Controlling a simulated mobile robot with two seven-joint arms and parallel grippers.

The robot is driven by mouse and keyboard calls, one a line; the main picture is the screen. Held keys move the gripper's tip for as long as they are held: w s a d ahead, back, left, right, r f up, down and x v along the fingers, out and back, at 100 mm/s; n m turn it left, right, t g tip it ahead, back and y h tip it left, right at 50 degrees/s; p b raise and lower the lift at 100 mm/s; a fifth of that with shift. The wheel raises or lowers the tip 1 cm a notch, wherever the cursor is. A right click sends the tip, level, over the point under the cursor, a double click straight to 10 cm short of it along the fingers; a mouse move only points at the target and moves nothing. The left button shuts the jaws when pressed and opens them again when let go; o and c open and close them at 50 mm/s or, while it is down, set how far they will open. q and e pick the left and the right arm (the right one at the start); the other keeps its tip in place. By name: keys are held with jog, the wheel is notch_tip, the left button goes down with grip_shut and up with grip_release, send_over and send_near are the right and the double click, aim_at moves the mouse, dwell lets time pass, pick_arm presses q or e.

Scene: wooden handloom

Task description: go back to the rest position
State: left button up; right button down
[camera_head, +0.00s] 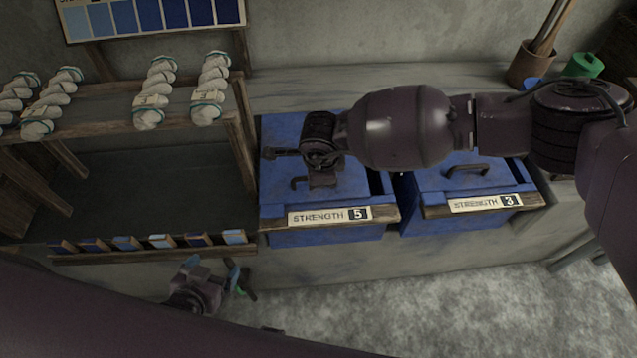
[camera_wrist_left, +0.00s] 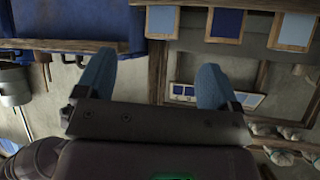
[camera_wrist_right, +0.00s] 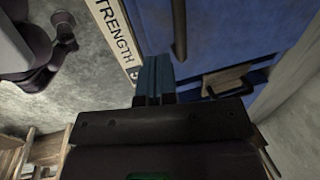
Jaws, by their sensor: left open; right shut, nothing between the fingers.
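My left gripper (camera_head: 212,272) hangs low in front of the rack's front edge, left of the vats. In the left wrist view its blue fingers (camera_wrist_left: 154,82) are wide apart with nothing between them. My right arm reaches in from the right. My right gripper (camera_head: 318,165) is over the lid of the blue vat labelled STRENGTH 5 (camera_head: 283,236). In the right wrist view its fingers (camera_wrist_right: 155,78) are together and empty, with the blue lid beyond. Whether the fingers touch the lid I cannot tell.
A second blue vat labelled STRENGTH 3 (camera_head: 425,226) stands to the right, partly behind my right arm. A wooden rack (camera_head: 110,130) with several white yarn skeins stands left. Colour samples (camera_head: 160,241) line its lower front edge. The floor in front is clear.

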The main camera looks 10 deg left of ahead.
jog(key=shift+v, duration=1.6)
jog(key=shift+a, duration=0.1)
